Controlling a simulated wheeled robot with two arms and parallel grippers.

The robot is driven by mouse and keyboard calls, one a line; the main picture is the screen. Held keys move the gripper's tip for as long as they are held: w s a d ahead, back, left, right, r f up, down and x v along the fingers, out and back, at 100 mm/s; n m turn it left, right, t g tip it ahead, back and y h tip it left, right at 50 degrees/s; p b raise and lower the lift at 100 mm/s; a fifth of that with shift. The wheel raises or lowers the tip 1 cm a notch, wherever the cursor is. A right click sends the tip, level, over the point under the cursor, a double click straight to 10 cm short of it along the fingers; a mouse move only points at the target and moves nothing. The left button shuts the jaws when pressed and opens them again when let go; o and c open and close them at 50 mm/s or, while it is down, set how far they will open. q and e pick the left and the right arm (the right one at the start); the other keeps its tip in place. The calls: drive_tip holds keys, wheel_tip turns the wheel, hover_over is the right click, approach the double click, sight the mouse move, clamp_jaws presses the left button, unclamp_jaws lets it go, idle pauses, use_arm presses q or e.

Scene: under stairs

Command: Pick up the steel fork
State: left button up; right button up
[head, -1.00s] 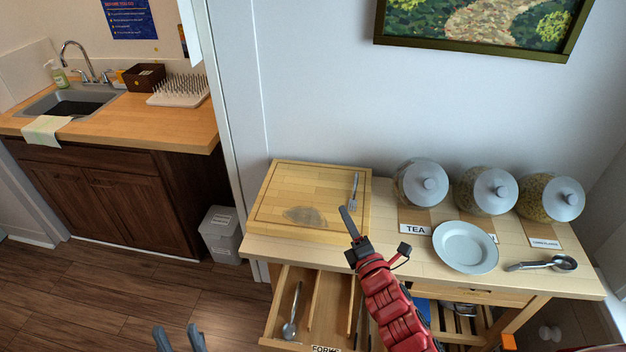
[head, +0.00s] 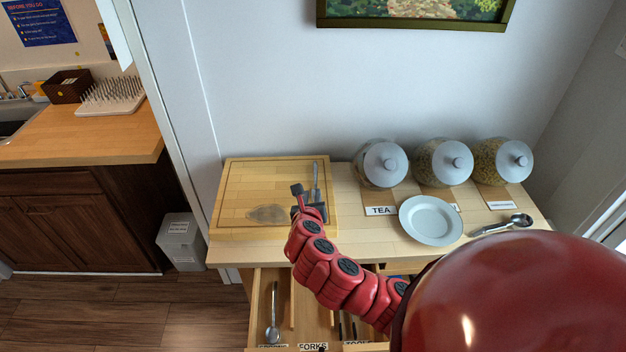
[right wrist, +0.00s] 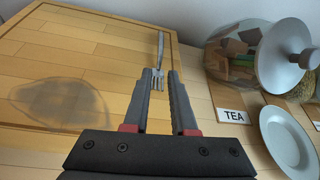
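The steel fork (head: 316,172) lies on the wooden cutting board (head: 246,180), near its right edge, with its handle toward the wall. My right gripper (head: 314,201) is over the right part of the board at the tine end of the fork. In the right wrist view the gripper (right wrist: 160,84) is open. The tines of the fork (right wrist: 159,62) show between its two fingertips, with the handle running away beyond them. I cannot tell whether the fingers touch the fork. My left gripper is not in view.
Three lidded jars (head: 445,162), a white plate (head: 431,221) and a ladle-like spoon (head: 501,224) stand right of the board. Below, an open drawer with a forks label (head: 313,347) holds a spoon (head: 272,318). A grey stain (head: 269,213) marks the board.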

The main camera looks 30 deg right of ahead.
sight(315, 179)
drive_tip(key=p+x, duration=0.1)
drive_tip(key=x, duration=0.4)
drive_tip(key=shift+w+d, duration=0.25)
drive_tip(key=shift+w, duration=0.05)
drive_tip(key=shift+w+d+f, duration=0.15)
drive_tip(key=shift+w+f, duration=0.15)
drive_tip(key=shift+w+d+p, duration=0.3)
drive_tip(key=shift+d+p, duration=0.05)
drive_tip(key=shift+p, duration=0.15)
drive_tip(key=p+x, duration=0.1)
drive_tip(key=x, duration=0.2)
drive_tip(key=shift+d+f, duration=0.1)
drive_tip(key=shift+w+d+f, duration=0.25)
drive_tip(key=shift+w+f, duration=0.05)
drive_tip(key=shift+w, duration=0.15)
clamp_jaws()
